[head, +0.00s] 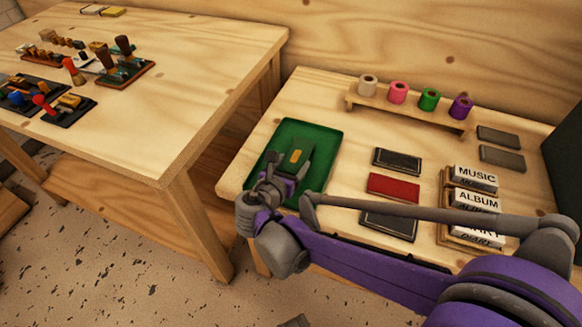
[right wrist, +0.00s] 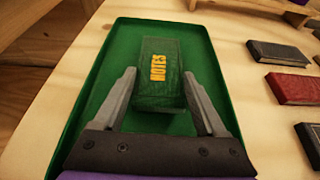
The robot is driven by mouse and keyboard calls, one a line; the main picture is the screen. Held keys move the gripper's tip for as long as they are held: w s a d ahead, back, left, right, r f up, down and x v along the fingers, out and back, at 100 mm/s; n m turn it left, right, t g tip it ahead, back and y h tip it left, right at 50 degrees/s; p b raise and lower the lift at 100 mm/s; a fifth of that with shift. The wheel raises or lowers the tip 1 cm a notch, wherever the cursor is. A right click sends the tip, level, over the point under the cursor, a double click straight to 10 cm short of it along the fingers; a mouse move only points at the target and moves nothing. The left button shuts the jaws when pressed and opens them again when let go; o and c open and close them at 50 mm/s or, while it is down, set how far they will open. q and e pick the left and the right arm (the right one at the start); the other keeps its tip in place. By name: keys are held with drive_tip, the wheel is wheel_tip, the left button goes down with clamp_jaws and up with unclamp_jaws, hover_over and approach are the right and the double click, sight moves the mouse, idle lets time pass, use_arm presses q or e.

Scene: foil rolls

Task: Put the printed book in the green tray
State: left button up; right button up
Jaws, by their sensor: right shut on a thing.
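A dark green book (right wrist: 162,92) with yellow NOTES printed on it is between the fingers of my right gripper (right wrist: 159,78) in the right wrist view. The gripper is shut on it. In the head view my right gripper (head: 287,174) is over the green tray (head: 322,142), and the book's yellow print (head: 295,156) shows just beyond the fingers. The tray's rim also shows in the right wrist view (right wrist: 82,112). The book is over the tray floor; I cannot tell whether it touches it. My left gripper is not in view.
Dark and red books (head: 394,187) lie right of the tray. Boxes labelled MUSIC and ALBUM (head: 478,202) stand further right. A wooden rack (head: 412,108) holds coloured rolls behind. Grey slabs (head: 498,137) lie at the right. Another table (head: 190,75) with tools is at left.

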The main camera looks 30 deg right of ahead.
drive_tip(key=shift+f, duration=0.45)
drive_tip(key=shift+f, duration=0.2)
drive_tip(key=o, duration=1.3)
drive_tip(key=shift+o, duration=0.2)
drive_tip(key=shift+r, duration=0.15)
